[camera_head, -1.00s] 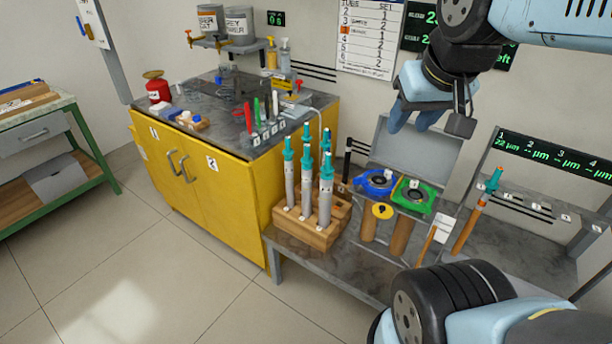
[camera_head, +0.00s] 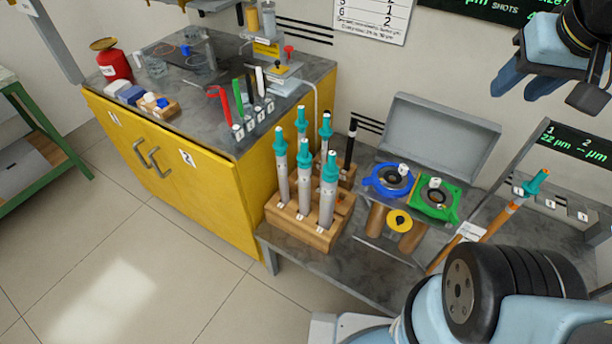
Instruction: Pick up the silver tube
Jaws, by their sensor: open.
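Several silver tubes with teal caps stand upright in a wooden block; the front right silver tube (camera_head: 328,197) is nearest, and another silver tube (camera_head: 304,185) is beside it to the left. A further silver tube (camera_head: 282,172) is at the block's left. The wooden block (camera_head: 303,229) sits on the left end of the grey bench. My gripper (camera_head: 520,84) is at the upper right, above the bench and well apart from the tubes. Its blue fingers are open with nothing visible between them.
Blue clamp ring (camera_head: 388,181) and green clamp plate (camera_head: 436,198) are right of the tubes, before an upright grey lid (camera_head: 440,140). An orange rod (camera_head: 501,219) leans farther right. The yellow cabinet (camera_head: 200,190) adjoins the bench on the left. Floor in front is clear.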

